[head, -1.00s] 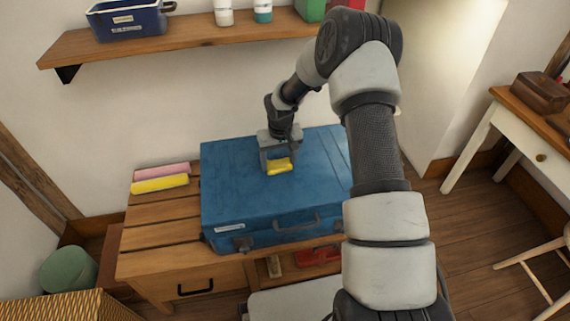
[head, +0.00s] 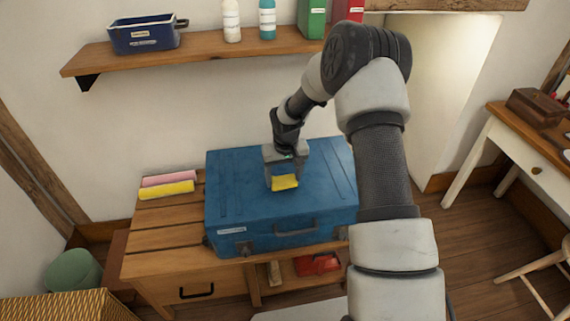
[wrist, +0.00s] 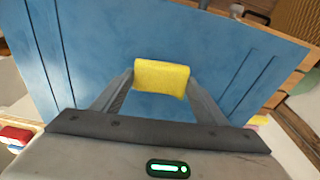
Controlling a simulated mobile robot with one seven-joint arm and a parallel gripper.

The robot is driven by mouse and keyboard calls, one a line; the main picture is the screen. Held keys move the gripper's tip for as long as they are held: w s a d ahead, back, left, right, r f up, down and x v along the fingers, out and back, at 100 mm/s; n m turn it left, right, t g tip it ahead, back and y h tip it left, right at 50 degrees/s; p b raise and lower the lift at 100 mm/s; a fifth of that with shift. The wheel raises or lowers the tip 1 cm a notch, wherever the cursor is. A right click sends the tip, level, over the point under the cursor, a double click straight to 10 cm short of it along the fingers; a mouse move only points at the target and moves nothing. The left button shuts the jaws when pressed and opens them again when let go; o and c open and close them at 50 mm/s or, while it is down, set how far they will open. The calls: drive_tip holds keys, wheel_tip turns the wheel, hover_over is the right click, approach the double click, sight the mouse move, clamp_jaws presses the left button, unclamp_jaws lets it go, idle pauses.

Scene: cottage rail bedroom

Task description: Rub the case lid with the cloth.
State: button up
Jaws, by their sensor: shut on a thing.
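The blue case (head: 235,205) lies flat and closed on a slatted wooden bench, its handle facing the front. My gripper (head: 284,181) is over the middle of the lid, pointing down, shut on a folded yellow cloth (head: 285,183). In the wrist view the cloth (wrist: 162,78) sits between the two fingertips, with the blue lid (wrist: 80,60) behind it. The cloth is at or very close to the lid; I cannot tell for sure whether it touches.
A pink roll (head: 170,178) and a yellow roll (head: 166,190) lie on the bench (head: 165,240) left of the case. A wall shelf (head: 200,52) with a blue bin (head: 145,36) and bottles hangs above. A white-legged desk (head: 490,140) stands at right.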

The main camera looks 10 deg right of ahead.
drive_tip(key=shift+r+p, duration=1.2)
drive_tip(key=shift+r, duration=1.4)
drive_tip(key=shift+r, duration=0.1)
